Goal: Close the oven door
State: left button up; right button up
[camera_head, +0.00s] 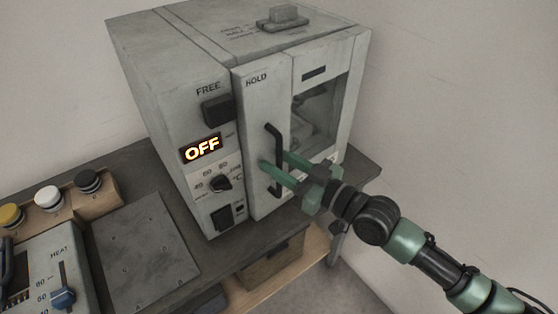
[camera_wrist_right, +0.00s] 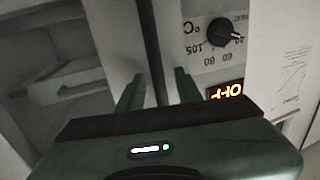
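The grey oven (camera_head: 185,75) stands on a dark counter. Its door (camera_head: 257,120) has a panel marked HOLD, a window at the right and a black vertical handle (camera_head: 273,140). I cannot tell for certain whether the door stands slightly ajar. My right gripper (camera_head: 275,164) is at the handle's lower half, a green finger on each side of the bar. In the right wrist view, the dark handle bar (camera_wrist_right: 151,45) runs between the spread fingers, with gaps beside it; my right gripper (camera_wrist_right: 159,82) is open. My left gripper is out of view.
The oven's control panel, with a lit OFF display (camera_head: 201,149) and a dial (camera_head: 221,183), is left of the door. A heater unit (camera_head: 40,275) and a flat metal plate (camera_head: 145,250) are at lower left. The wall is behind and to the right.

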grip_shut()
dwell(1.4)
